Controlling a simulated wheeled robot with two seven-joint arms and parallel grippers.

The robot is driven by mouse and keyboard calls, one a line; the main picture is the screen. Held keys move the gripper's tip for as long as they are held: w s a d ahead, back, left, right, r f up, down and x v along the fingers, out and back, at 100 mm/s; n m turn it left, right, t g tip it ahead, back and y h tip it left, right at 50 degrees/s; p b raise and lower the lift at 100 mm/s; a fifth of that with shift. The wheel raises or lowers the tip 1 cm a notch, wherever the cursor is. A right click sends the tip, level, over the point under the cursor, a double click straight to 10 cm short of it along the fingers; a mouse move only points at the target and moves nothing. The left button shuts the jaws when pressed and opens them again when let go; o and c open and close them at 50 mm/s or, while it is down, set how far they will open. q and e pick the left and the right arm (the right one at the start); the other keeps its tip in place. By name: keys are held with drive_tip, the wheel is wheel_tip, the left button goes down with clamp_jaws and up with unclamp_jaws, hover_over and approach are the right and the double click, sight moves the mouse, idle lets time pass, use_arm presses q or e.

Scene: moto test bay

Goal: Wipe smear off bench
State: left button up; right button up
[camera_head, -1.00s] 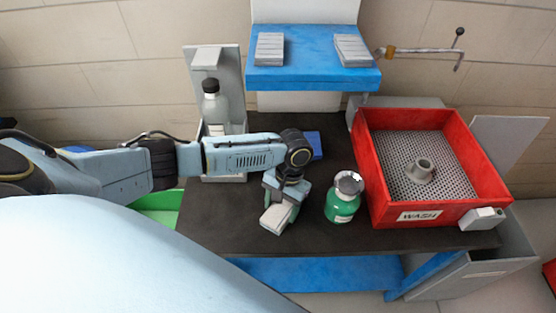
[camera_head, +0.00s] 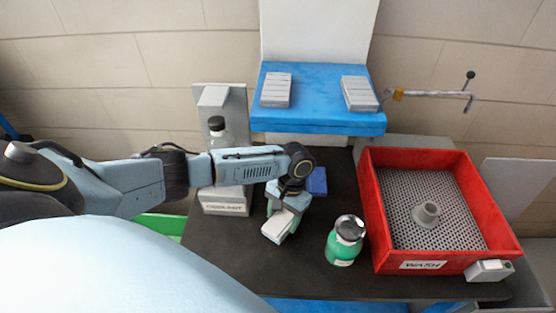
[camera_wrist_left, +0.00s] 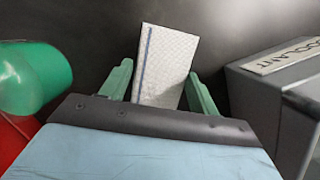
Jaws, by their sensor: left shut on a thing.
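My left gripper (camera_head: 284,212) is over the dark bench top (camera_head: 225,255), pointing down. It is shut on a white wiping pad (camera_head: 277,228), which has a blue stripe near one edge in the left wrist view (camera_wrist_left: 165,62). The pad is between the two green fingers and is at or just above the bench; I cannot tell if it touches. No smear can be made out on the visible bench surface; the gripper and pad hide part of it. My right gripper is not in view.
A green bottle with a grey lid (camera_head: 344,241) stands just right of the gripper. A red WASH tray (camera_head: 377,226) is farther right. A coolant holder (camera_head: 226,201) with a bottle is at left. A blue block (camera_head: 317,182) lies behind. The front bench is clear.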

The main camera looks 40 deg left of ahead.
use_arm(q)
drive_tip(key=shift+s+r+p, duration=0.25)
drive_tip(key=shift+r+p, duration=0.5)
drive_tip(key=shift+r, duration=0.1)
drive_tip(key=shift+p+v, duration=0.9)
drive_tip(key=shift+p, duration=0.2)
drive_tip(key=shift+s+d+r, duration=0.1)
drive_tip(key=shift+s+r, duration=0.05)
drive_tip(key=shift+r, duration=0.55)
drive_tip(key=shift+r+p, duration=0.4)
drive_tip(key=shift+r, duration=0.05)
